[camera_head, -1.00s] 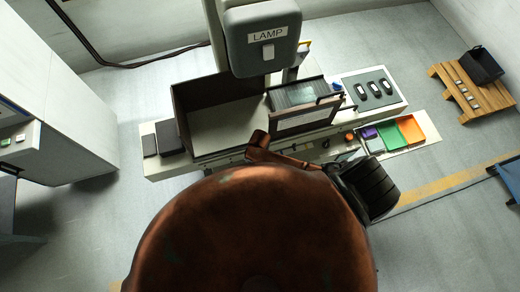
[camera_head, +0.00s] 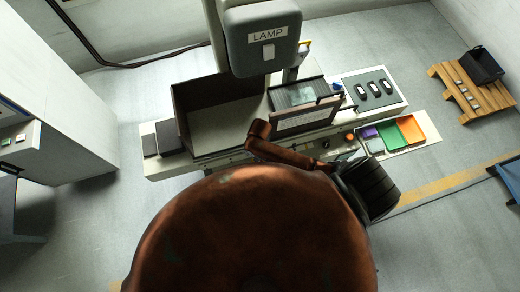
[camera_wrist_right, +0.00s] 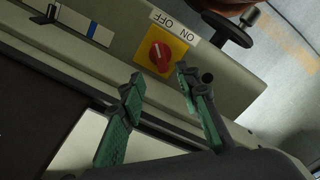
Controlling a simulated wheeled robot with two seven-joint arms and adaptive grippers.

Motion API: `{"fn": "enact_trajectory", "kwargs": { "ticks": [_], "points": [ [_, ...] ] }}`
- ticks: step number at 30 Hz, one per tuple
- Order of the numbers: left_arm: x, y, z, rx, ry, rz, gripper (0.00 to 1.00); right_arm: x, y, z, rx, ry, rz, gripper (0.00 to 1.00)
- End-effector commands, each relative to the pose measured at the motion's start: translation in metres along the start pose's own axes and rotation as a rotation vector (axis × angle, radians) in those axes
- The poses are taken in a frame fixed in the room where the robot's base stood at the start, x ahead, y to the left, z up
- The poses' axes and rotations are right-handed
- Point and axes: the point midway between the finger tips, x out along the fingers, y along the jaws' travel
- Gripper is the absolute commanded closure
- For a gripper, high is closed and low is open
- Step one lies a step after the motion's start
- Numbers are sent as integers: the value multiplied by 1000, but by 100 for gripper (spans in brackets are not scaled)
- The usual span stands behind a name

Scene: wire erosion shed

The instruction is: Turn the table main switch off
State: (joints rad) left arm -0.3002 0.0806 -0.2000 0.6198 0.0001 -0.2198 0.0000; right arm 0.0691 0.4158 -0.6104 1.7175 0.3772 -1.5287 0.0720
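The main switch is a red rotary knob (camera_wrist_right: 160,56) on a yellow plate, with a white ON/OFF label (camera_wrist_right: 175,26) beside it. It sits on the pale front panel (camera_wrist_right: 120,22) in the right wrist view. My right gripper (camera_wrist_right: 160,76) is open, its two green-padded fingers apart and empty. In that view its fingertips lie just below the knob, one to each side; I cannot tell whether they touch anything. The knob's exact pointing direction is hard to read. In the head view the switch and the right gripper are hidden. My left gripper is not in view.
The machine table (camera_head: 162,170) carries an open-topped tank (camera_head: 225,125). Coloured bins (camera_head: 410,128) stand at the right. A wooden pallet (camera_head: 472,98) is farther right. In the wrist view a black handwheel (camera_wrist_right: 228,30) is near the switch.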

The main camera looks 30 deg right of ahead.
Motion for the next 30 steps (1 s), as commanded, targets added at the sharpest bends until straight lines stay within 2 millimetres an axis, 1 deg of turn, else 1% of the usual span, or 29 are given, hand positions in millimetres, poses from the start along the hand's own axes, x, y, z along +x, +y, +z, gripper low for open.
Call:
{"fn": "enact_trajectory", "kwargs": {
  "ticks": [1,3,6,9,30],
  "points": [
    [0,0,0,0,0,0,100,-9,0,0,0,2,0,70],
    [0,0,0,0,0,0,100,-18,0,0,-1,2,-1,70],
    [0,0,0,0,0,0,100,-26,0,0,-1,1,-1,70],
    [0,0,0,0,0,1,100,-31,0,0,-1,0,-1,70],
    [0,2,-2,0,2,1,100,-31,-1,0,-2,-1,-1,70]
  ]
}}
